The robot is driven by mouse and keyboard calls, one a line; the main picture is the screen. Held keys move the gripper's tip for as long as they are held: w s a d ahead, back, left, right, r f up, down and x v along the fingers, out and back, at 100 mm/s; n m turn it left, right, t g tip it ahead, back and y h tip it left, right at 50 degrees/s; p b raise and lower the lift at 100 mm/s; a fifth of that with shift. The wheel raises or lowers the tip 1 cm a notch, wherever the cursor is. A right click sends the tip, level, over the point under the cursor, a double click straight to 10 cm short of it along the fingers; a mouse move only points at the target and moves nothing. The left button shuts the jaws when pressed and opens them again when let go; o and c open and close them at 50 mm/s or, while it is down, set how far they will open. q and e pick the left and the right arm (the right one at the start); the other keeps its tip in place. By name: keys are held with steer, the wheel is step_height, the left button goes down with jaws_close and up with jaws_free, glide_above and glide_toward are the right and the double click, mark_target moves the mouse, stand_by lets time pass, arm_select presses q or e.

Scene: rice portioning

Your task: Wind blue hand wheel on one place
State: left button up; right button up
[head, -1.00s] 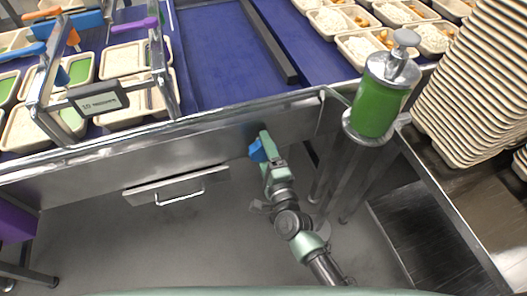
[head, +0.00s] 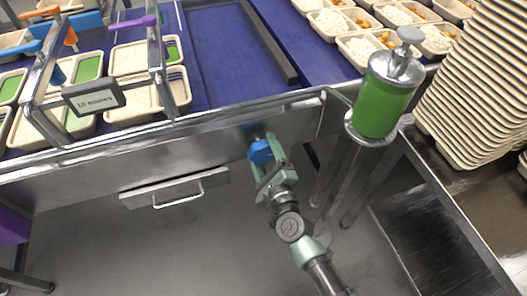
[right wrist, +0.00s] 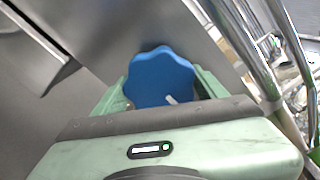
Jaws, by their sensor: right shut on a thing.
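The blue hand wheel (head: 261,151) sits on the front face of the metal conveyor frame, below its top edge. In the right wrist view the wheel (right wrist: 162,78) has a scalloped rim and a small pale mark near its lower right. My right gripper (head: 267,158) reaches it from below and is shut on it, with one finger on each side of the wheel in the wrist view (right wrist: 163,92). The wheel's shaft is hidden. My left gripper is not in view.
A green-filled dispenser (head: 382,105) stands right of the wheel, on metal legs. A tall stack of empty trays (head: 480,90) is at the right. A drawer (head: 175,188) with a handle lies left of my right arm.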

steer(key=shift+s+f, duration=0.1)
steer(key=shift+f, duration=0.05)
steer(key=o, duration=1.4)
steer(key=v, duration=0.7)
steer(key=shift+s+d, duration=0.15)
steer(key=shift+s, duration=0.2)
